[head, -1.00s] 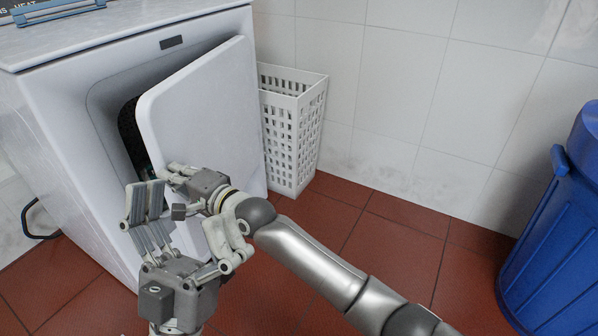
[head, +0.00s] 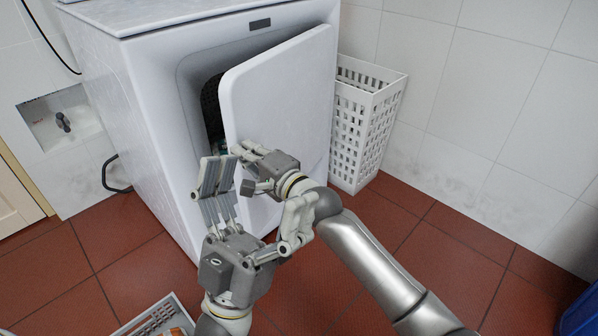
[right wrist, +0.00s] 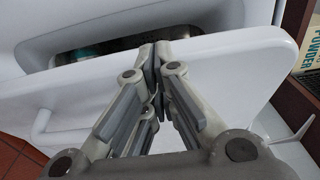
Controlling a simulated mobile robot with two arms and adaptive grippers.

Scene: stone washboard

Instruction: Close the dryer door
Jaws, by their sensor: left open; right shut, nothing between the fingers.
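The white dryer (head: 150,110) stands at the upper left in the head view. Its door (head: 280,90) is ajar, with a dark gap (head: 212,105) along its left edge. My right gripper (head: 240,152) is shut and empty at the door's lower left edge. In the right wrist view the closed fingertips (right wrist: 153,50) are at the edge of the door (right wrist: 225,75); I cannot tell whether they touch it. My left gripper (head: 258,190) is open and empty, below and in front of the right one, its fingers pointing up.
A white perforated basket (head: 365,120) stands right of the dryer against the tiled wall. A blue bin (head: 580,315) is at the lower right corner. A grey crate (head: 155,315) lies on the floor at the lower left.

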